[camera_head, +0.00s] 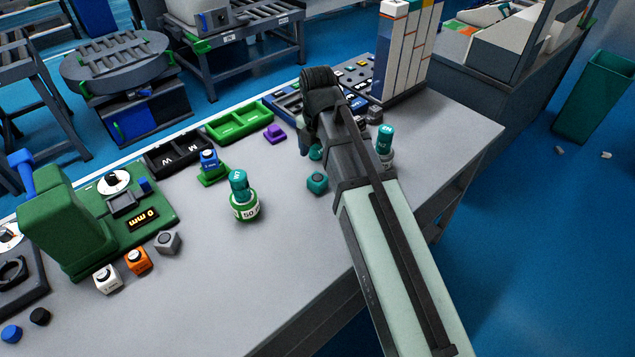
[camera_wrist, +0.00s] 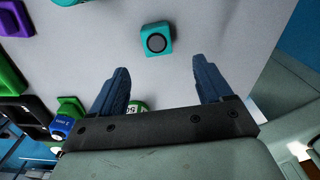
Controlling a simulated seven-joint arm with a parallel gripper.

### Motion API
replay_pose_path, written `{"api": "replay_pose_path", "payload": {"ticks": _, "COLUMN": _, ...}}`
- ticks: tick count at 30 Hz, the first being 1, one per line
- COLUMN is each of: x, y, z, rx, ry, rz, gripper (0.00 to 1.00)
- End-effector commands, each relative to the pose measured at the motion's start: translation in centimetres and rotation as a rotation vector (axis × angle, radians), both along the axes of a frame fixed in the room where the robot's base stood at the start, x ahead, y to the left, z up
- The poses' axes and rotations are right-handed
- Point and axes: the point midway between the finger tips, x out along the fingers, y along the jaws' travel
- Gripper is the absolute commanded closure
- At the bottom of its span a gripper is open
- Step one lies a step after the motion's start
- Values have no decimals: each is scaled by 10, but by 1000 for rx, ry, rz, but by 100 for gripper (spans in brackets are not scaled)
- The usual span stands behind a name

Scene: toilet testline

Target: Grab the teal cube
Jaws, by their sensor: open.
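The teal cube (camera_head: 317,183) sits on the grey table, left of my arm in the head view. It has a dark round spot on its top face. In the wrist view the teal cube (camera_wrist: 165,31) lies ahead of the fingertips, near the middle, apart from both fingers. My gripper (camera_wrist: 163,80) is open, with two blue fingers spread and nothing held between them. In the head view my gripper is largely hidden by my own arm. Another teal piece (camera_head: 315,152) lies just behind the cube, partly covered by the arm.
A teal piece on a green-white base (camera_head: 244,210) stands left of the cube. Another teal-topped piece (camera_head: 385,140) stands right of my arm. A purple piece (camera_head: 275,133) and a green tray (camera_head: 240,124) lie behind. Bare table lies in front of the cube.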

Motion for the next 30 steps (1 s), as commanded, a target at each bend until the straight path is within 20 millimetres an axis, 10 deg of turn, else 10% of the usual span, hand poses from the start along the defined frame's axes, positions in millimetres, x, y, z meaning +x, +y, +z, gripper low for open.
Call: {"api": "replay_pose_path", "payload": {"ticks": 30, "x": 6, "y": 0, "z": -85, "rx": 0, "ry": 1, "rz": -1, "gripper": 21}}
